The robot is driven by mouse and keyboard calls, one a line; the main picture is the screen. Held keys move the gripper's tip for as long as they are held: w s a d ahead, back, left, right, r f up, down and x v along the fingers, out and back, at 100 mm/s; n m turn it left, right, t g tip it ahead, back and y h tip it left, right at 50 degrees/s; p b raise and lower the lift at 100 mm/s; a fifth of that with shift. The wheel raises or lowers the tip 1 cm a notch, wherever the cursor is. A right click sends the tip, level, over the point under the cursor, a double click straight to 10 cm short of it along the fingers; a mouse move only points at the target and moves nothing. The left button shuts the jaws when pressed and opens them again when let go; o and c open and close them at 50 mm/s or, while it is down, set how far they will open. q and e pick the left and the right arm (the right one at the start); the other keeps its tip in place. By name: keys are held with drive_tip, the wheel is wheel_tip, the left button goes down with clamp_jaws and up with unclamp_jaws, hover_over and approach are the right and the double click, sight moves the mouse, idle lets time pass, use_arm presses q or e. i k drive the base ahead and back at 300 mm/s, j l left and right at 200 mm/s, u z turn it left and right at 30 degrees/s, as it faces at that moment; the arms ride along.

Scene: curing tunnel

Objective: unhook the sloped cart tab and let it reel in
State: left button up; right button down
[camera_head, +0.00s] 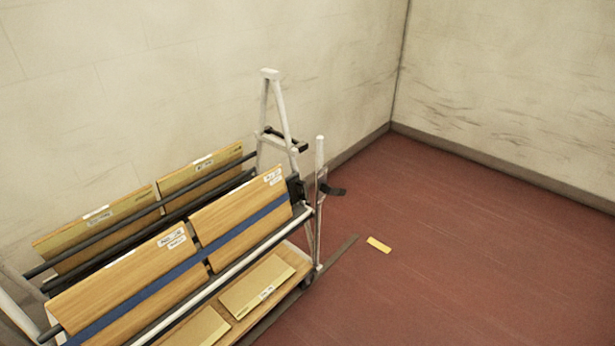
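A cart with sloped sides and a white metal frame (319,155) stands along the left wall. A blue strap (184,271) runs across the wooden boards on its near sloped side. At the strap's right end is a small black block (296,187) by the frame. A black tab (333,190) sticks out to the right of the white end post. Whether the tab is hooked on the post cannot be told at this size. Neither of my grippers shows in the head view.
Labelled wooden boards (240,207) lean on both sloped sides, and flat boards (258,286) lie on the lower shelf. A small yellow piece (378,244) lies on the red floor. The floor (480,250) to the right is otherwise clear up to the walls.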

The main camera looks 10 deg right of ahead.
sight(294, 186)
drive_tip(key=i, duration=1.05)
drive_tip(key=u, duration=0.45)
